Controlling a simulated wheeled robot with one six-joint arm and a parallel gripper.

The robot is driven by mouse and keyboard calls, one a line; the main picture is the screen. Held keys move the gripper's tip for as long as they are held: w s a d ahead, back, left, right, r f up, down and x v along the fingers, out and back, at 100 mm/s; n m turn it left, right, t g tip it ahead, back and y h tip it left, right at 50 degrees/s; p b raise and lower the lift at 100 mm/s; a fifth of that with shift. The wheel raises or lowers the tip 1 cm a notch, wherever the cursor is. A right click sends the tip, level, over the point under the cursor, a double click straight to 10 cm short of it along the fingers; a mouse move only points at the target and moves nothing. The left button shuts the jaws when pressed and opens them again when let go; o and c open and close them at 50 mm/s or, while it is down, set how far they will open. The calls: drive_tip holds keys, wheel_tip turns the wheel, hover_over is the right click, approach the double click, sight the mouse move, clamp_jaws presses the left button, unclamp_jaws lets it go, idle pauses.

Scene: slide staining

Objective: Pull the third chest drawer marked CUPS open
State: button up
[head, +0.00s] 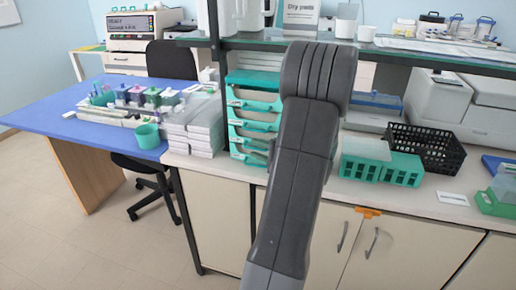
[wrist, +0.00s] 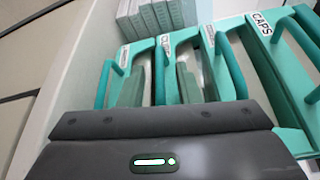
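The teal drawer chest (head: 232,112) stands on the counter in the head view, partly hidden by my arm. Its drawers are stacked, with looped teal handles. In the wrist view the chest is close and turned sideways, its handles side by side. One label there reads CAPS (wrist: 262,22). Another label, blurred, seems to begin with CU (wrist: 165,48) and sits beside a teal handle (wrist: 159,72). My gripper (wrist: 160,122) shows as a dark body below the handles.
Stacked grey-white boxes (head: 196,128) stand just left of the chest. Teal racks (head: 380,165) and a black basket (head: 427,147) are to its right. A shelf (head: 400,52) runs above the counter. A blue table (head: 50,108) and black chair (head: 172,62) are at left.

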drive_tip(key=shift+w+a, duration=0.1)
drive_tip(key=shift+a, duration=0.05)
drive_tip(key=shift+c, duration=0.2)
clamp_jaws()
drive_tip(key=shift+s+a+f+b, duration=0.15)
drive_tip(key=shift+s+b, duration=0.3)
drive_tip(key=shift+s, duration=0.1)
drive_tip(key=s+a+b, duration=0.2)
drive_tip(key=s+b, duration=0.1)
drive_tip(key=s, duration=0.5)
drive_tip(key=s+a+b, duration=0.3)
drive_tip(key=s, duration=0.4)
drive_tip(key=shift+s, duration=0.4)
drive_tip(key=shift+o, duration=0.2)
unclamp_jaws()
